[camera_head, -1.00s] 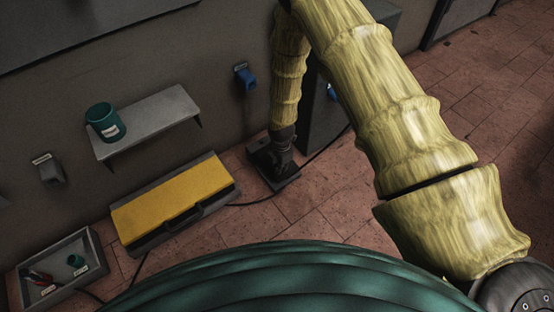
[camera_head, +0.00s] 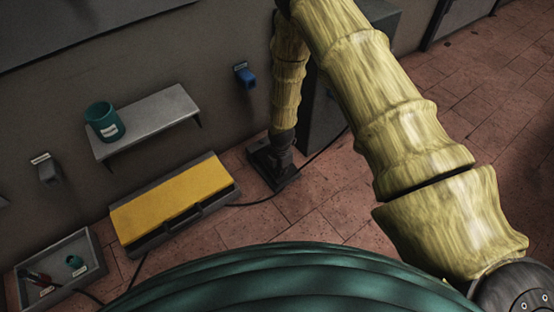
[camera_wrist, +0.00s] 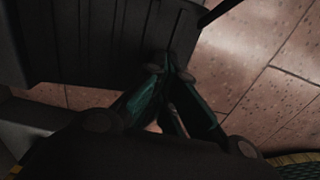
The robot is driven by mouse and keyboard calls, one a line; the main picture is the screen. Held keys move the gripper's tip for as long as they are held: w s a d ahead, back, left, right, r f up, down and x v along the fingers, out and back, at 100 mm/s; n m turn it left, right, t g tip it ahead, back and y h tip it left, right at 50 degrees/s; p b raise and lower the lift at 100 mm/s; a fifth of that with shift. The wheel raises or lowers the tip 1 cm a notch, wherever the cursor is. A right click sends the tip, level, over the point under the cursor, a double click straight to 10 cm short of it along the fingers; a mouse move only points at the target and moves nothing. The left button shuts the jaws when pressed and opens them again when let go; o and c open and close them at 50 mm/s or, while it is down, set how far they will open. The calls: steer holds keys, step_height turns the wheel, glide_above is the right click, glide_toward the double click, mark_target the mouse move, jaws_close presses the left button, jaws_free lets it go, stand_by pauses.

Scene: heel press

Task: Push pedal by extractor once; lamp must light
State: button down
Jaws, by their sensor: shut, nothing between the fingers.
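The dark pedal (camera_head: 262,172) sits on the tiled floor beside the dark cabinet that looks like the extractor (camera_head: 318,125), with cables near it. My gripper (camera_head: 281,160) points down at the pedal at the end of my yellow-sleeved arm and hides part of its top. In the wrist view, my gripper (camera_wrist: 168,68) is shut and empty, its teal fingertips together at a dark ribbed surface, apparently the pedal (camera_wrist: 95,40). Contact and how far the pedal is pressed cannot be told. A blue wall fitting (camera_head: 244,75) may be a lamp; no glow shows on it.
A wide yellow-topped unit (camera_head: 170,200) lies on the floor to the left. A grey tray (camera_head: 92,250) with small items stands at lower left. Tiles right of the pedal are partly clear.

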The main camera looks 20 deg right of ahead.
step_height(320, 180, up, 9)
steer(key=p, duration=0.7)
steer(key=shift+p, duration=0.3)
stand_by(0.5)
stand_by(0.4)
steer(key=s+d+r+m, duration=0.1)
steer(key=s+d+m, duration=0.1)
steer(key=s+m, duration=1.25)
steer(key=s+d+r+m, duration=0.1)
steer(key=s+m, duration=0.7)
steer(key=s, duration=1.4)
step_height(320, 180, up, 37)
steer(key=p, duration=3.7)
steer(key=shift+d+r, duration=0.15)
steer(key=shift+d, duration=0.05)
